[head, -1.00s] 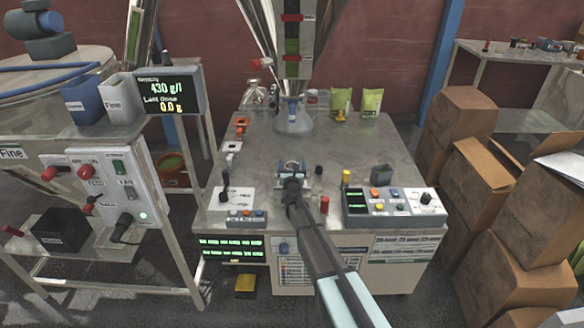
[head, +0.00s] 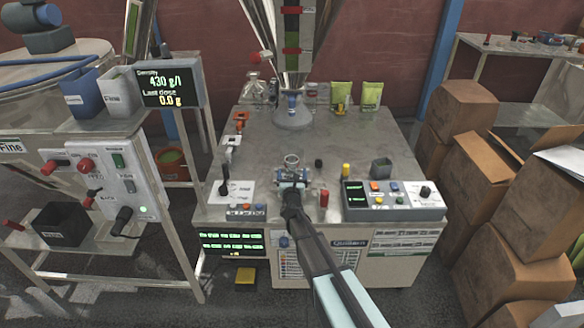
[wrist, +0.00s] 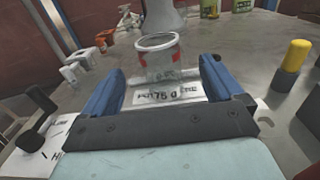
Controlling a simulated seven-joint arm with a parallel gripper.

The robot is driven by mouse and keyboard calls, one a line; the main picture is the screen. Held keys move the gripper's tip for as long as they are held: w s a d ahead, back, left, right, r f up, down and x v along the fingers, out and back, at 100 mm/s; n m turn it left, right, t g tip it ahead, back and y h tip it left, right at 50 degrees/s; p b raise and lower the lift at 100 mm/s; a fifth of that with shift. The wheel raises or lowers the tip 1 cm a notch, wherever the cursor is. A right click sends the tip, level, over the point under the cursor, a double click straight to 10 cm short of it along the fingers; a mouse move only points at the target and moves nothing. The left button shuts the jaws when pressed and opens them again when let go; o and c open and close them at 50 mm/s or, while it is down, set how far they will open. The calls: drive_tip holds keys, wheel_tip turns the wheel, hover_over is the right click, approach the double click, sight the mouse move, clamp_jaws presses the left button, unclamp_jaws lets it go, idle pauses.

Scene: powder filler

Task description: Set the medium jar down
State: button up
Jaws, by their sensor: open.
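The jar (head: 291,161) is clear and open-topped, with red marks on its side. It stands upright on the grey table, near its front middle. My gripper (head: 291,178) is open on the near side of the jar. Its two blue fingers (wrist: 160,85) are spread left and right, with visible gaps to the jar. The jar's lower part is partly hidden, and I cannot read which size it is.
The filler's funnel base (head: 293,112) stands behind the jar. A red cylinder (head: 324,198), a yellow one (head: 346,170) and a control panel (head: 394,200) are on the right. A white card with a black knob (head: 224,188) is on the left. Green pouches (head: 371,95) stand at the back.

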drive_tip(key=s, duration=0.4)
drive_tip(key=shift+s, duration=0.1)
